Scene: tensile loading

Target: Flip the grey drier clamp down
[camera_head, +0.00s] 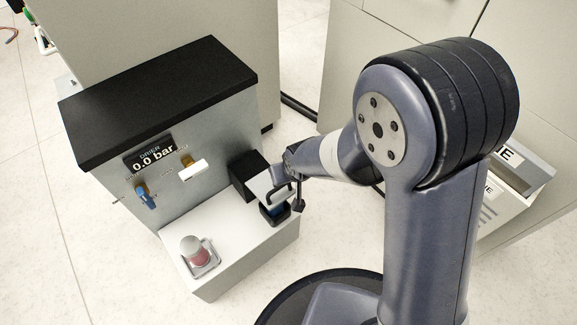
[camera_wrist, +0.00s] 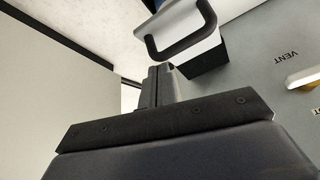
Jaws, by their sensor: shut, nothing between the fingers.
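The grey drier clamp (camera_head: 260,188) stands tilted up from a black block (camera_head: 244,174) on the drier's white shelf. Its black loop handle shows at its outer end. In the wrist view the clamp's pale plate (camera_wrist: 182,14) and the loop handle (camera_wrist: 182,45) are at the top, just beyond my fingers. My gripper (camera_head: 299,204) is beside the handle in the head view. In the wrist view my gripper (camera_wrist: 160,72) is shut and empty. I cannot tell whether it touches the handle. A black holder with something blue inside (camera_head: 274,213) sits below the clamp.
The drier (camera_head: 215,125) has a 0.0 bar display (camera_head: 149,155), a blue knob (camera_head: 147,199) and a white lever (camera_head: 193,170). A small red and grey object (camera_head: 199,252) stands on the shelf's front left. Other cabinets stand behind.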

